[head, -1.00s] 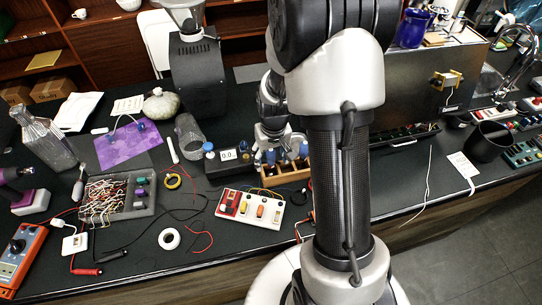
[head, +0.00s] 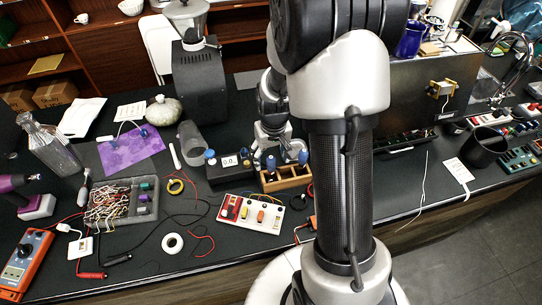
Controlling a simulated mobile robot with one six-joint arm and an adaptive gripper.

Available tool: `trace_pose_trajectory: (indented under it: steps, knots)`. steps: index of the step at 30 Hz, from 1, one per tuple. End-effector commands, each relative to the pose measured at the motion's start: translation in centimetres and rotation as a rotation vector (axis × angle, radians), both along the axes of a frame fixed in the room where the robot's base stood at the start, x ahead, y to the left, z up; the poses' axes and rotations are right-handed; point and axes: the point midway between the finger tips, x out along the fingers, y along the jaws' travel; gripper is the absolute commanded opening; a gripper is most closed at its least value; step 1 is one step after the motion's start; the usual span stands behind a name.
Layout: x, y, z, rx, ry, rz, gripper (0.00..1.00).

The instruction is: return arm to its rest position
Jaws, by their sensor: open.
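My gripper (head: 277,148) is in the head view, left of my upright arm, pointing down. It hangs over a small wooden tray (head: 286,184) that holds dark bottle-like pieces with blue tops (head: 271,162). Its fingers are apart and I see nothing held between them. My own arm covers the area to the right of the wooden tray. Whether the fingertips touch the blue-topped pieces cannot be told.
A small dark meter box (head: 230,167) stands left of the wooden tray. A white board with coloured switches (head: 251,214) lies in front. A grinder (head: 199,79) stands behind. A grey tray of wires (head: 121,204) lies left. A metal machine (head: 405,98) stands right.

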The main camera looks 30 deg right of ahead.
Motion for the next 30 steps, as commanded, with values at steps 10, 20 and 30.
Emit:
trace_pose_trajectory:
  steps: [10,20,30]
  knots:
    - [0.0,0.0,2.7,0.000,-0.001,0.000,0.63]
    - [0.0,0.0,2.9,0.000,0.000,0.000,0.63]
    - [0.0,0.3,3.4,-0.002,-0.008,0.005,0.63]
